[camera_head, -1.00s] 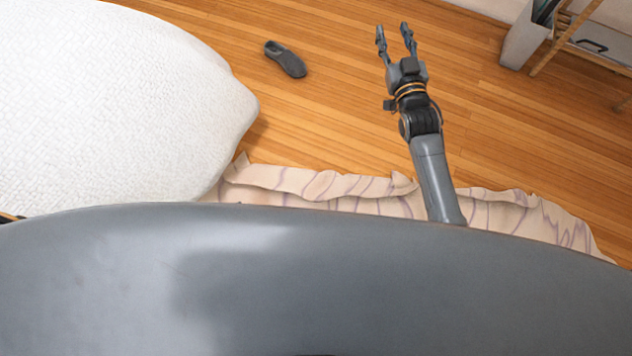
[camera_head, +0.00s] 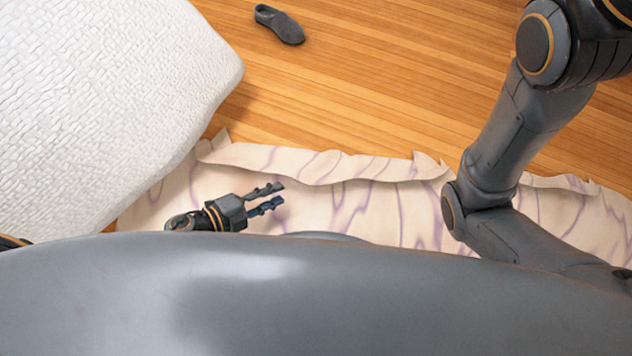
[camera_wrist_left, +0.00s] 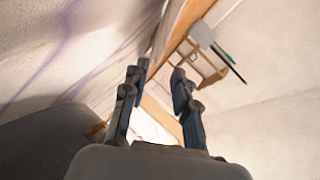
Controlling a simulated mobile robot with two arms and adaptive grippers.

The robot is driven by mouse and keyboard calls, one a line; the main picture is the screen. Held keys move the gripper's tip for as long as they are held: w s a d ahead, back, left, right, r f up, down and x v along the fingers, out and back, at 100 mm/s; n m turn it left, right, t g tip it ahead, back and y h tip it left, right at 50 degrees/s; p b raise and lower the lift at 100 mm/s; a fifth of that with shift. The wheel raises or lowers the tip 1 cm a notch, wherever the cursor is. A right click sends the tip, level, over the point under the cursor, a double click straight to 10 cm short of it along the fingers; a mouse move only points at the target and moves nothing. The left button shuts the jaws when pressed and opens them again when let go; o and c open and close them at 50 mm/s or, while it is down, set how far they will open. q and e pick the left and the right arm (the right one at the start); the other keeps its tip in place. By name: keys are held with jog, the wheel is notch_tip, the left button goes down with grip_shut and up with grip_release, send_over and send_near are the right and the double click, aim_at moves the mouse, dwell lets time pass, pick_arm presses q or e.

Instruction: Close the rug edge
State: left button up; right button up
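The rug (camera_head: 330,212) is cream with purple lines and lies on the wood floor in front of my body. Its far edge (camera_head: 330,165) is wavy and curled up, with a raised corner near the white bedding. My left gripper (camera_head: 276,196) is above the left part of the rug, pointing right, with its fingers apart and nothing between them. The left wrist view shows the same open fingers (camera_wrist_left: 160,90), with the purple-lined rug (camera_wrist_left: 70,50) filling the left side. My right arm crosses the right part of the rug; its gripper is outside the picture.
White textured bedding (camera_head: 100,90) fills the upper left, close to the rug's left end. A dark shoe (camera_head: 280,25) lies on the floor beyond. The wood floor (camera_head: 390,80) between shoe and rug is clear. A wooden stand (camera_wrist_left: 205,62) shows in the left wrist view.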

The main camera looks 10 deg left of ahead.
aim_at(316, 176)
pick_arm(q)
jog(key=b+x, duration=0.5)
jog(key=x, duration=0.8)
jog(key=shift+w+d, duration=0.25)
jog(key=shift+w, duration=0.05)
grip_shut()
